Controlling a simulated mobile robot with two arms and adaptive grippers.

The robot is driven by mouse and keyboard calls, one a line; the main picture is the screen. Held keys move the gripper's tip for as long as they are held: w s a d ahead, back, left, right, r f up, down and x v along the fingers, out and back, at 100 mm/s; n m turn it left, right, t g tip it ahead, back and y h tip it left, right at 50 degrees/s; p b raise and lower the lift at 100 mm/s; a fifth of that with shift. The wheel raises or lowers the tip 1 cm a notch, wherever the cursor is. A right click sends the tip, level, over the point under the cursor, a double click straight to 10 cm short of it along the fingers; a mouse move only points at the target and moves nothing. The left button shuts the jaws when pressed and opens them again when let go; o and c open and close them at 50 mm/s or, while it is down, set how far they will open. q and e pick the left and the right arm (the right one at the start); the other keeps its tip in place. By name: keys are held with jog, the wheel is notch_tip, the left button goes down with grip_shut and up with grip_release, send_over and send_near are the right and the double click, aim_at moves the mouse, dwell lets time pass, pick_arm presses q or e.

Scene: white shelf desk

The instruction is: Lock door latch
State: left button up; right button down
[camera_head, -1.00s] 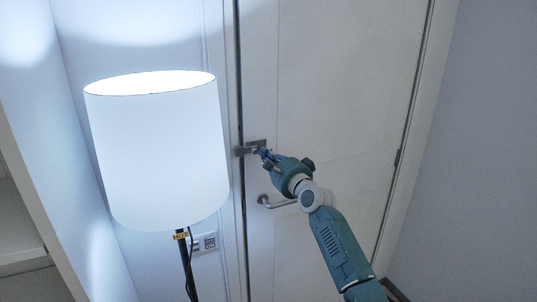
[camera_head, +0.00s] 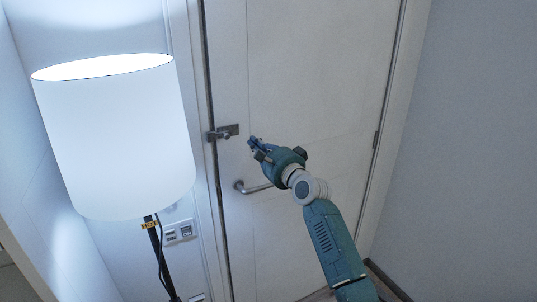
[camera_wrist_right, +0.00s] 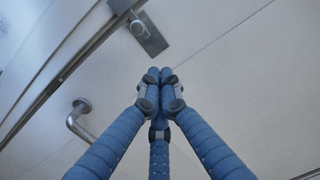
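The small metal door latch (camera_head: 228,131) sits at the left edge of the white door (camera_head: 300,80), above the curved handle (camera_head: 252,188). Its metal parts reach across the door gap to the frame side. The latch also shows at the top of the right wrist view (camera_wrist_right: 146,33). My right gripper (camera_head: 254,143) is just right of the latch and apart from it. In the right wrist view its blue fingers (camera_wrist_right: 158,74) are brought together at the tips, with nothing seen between them. My left gripper is not in view.
A lit floor lamp with a large white shade (camera_head: 115,135) stands left of the door, close to the latch side. Wall sockets (camera_head: 180,232) show behind its pole. The handle (camera_wrist_right: 78,118) juts out below the latch. The door face to the right is clear.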

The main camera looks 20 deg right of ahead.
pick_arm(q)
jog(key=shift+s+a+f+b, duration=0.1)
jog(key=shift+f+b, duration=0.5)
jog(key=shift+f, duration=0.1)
pick_arm(e)
jog(key=v, duration=0.6)
jog(key=shift+s, duration=0.2)
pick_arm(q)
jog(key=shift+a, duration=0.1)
pick_arm(e)
jog(key=shift+d+f, duration=0.15)
jog(key=shift+d, duration=0.05)
